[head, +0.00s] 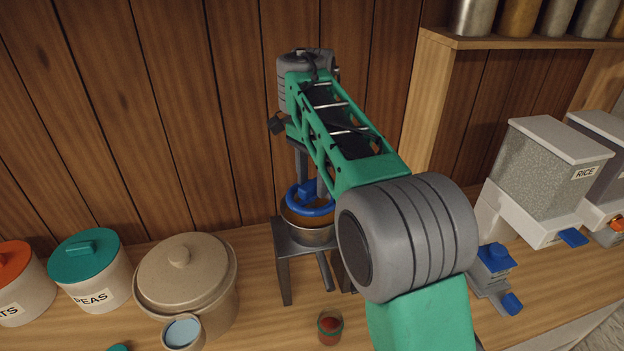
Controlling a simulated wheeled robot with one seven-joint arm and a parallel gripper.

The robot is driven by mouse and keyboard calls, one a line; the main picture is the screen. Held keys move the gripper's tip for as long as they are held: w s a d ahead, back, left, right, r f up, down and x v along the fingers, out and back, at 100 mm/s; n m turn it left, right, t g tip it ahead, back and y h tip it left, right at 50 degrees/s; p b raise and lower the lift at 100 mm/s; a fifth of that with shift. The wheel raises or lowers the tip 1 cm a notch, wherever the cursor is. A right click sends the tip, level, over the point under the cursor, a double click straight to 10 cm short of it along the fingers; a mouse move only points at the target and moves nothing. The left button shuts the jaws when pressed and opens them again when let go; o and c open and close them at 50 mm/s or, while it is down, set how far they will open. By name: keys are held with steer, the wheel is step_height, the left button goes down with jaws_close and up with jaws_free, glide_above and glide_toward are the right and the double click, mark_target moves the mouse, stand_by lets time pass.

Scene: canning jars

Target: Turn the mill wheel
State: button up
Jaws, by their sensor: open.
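The mill stands on a dark metal stand (283,268) near the back of the counter, with a steel bowl (312,236) set in its top. The blue mill wheel (300,208) is a ring with a raised blue part, lying over the bowl. My gripper (311,182) points down from above, and its grey fingers reach the wheel's area. It is open. My arm covers the right side of the bowl and stand. I cannot tell whether the fingers touch the wheel.
A beige lidded pot (187,275), a teal-lidded PEAS jar (92,272) and an orange-lidded jar (20,285) stand left. A small red jar (330,328) is in front. A blue-topped dispenser (494,262) and a RICE dispenser (548,175) stand right. A wood wall is behind.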

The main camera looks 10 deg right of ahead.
step_height(320, 180, up, 8)
steer(key=p, duration=0.7)
steer(key=shift+f, duration=0.1)
steer(key=s+f+n+t+b, duration=0.4)
steer(key=s+f+n, duration=0.8)
steer(key=s, duration=0.7)
step_height(320, 180, down, 2)
steer(key=shift+f+t, duration=0.1)
steer(key=shift+t, duration=0.2)
steer(key=shift+o, duration=0.2)
